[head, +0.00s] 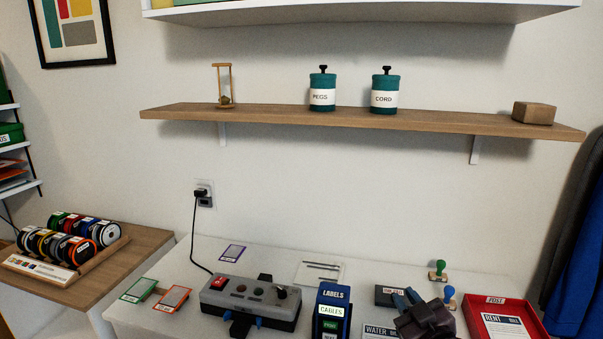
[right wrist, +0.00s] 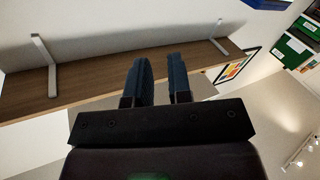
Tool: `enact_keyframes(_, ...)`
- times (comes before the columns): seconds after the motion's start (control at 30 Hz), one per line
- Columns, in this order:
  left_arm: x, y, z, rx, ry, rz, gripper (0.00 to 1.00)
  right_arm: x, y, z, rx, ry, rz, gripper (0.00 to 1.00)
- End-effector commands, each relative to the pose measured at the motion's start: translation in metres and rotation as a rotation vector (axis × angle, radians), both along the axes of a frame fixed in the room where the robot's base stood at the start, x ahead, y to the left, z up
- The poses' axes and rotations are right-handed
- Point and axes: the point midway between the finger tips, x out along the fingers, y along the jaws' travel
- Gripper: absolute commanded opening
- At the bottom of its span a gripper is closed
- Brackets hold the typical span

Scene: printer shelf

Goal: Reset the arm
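My right gripper (head: 408,298) shows at the lower right of the head view, above the white table. Its two dark blue fingers stand apart with a gap between them in the right wrist view (right wrist: 166,80). Nothing shows between the fingers. The wooden wall shelf and its brackets lie beyond the fingers in that view. My left gripper is not in the head view.
Below and around the right gripper the white table (head: 210,256) holds a red tray (head: 470,314), two stamps (head: 440,268), a blue labels box (head: 331,308) and a grey switch box (head: 250,301). The wooden shelf (head: 270,113) carries two teal canisters (head: 322,92) and an hourglass.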

Motion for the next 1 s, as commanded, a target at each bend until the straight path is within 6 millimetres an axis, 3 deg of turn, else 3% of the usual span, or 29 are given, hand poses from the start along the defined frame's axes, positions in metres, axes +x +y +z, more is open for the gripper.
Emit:
enact_keyframes(0.03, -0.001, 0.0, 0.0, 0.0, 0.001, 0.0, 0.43, -0.016, -0.006, -0.024, 0.03, 0.053, -0.017, 0.19)
enact_keyframes(0.2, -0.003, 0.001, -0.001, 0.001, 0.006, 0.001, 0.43, -0.07, -0.025, -0.093, 0.109, 0.203, -0.081, 0.19)
enact_keyframes(0.5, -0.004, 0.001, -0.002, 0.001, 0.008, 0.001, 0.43, -0.187, -0.055, -0.196, 0.173, 0.458, -0.221, 0.19)
enact_keyframes(0.7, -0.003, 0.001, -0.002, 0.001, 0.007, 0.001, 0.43, -0.252, -0.063, -0.235, 0.186, 0.58, -0.28, 0.19)
enact_keyframes(0.8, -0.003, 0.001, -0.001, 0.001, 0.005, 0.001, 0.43, -0.268, -0.066, -0.243, 0.184, 0.609, -0.291, 0.19)
enact_keyframes(1.0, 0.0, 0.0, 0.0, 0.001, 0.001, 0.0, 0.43, -0.275, -0.067, -0.246, 0.183, 0.621, -0.297, 0.19)
